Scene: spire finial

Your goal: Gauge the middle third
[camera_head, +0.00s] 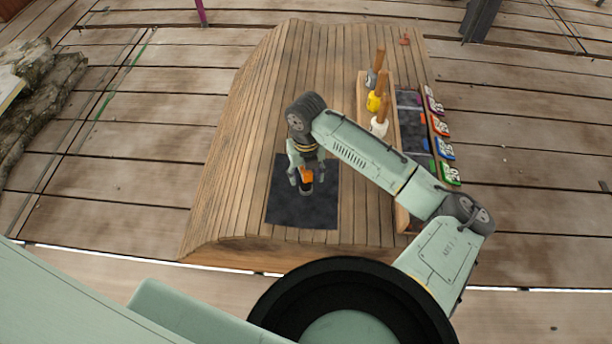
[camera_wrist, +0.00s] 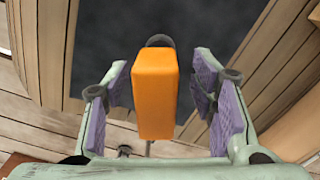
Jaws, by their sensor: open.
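An orange block-shaped piece (camera_head: 307,174) with a dark rounded end stands over the dark mat (camera_head: 285,208) on the wooden platform. My gripper (camera_head: 301,184) is above the mat, with its fingers around this piece. In the wrist view, the orange piece (camera_wrist: 155,95) is between the two purple finger pads of my open gripper (camera_wrist: 162,100). A gap shows on each side, so the pads do not touch it. Its dark round end (camera_wrist: 160,42) shows beyond it. I cannot tell whether the piece is the gauge, and its lower part is partly hidden.
Right of my arm, a wooden rack (camera_head: 391,88) holds wooden-handled tools with grey, yellow (camera_head: 375,101) and white (camera_head: 379,126) heads. Several numbered coloured tags (camera_head: 442,127) line the platform's right edge. A small red object (camera_head: 405,39) lies at the far end. The platform's left side is clear.

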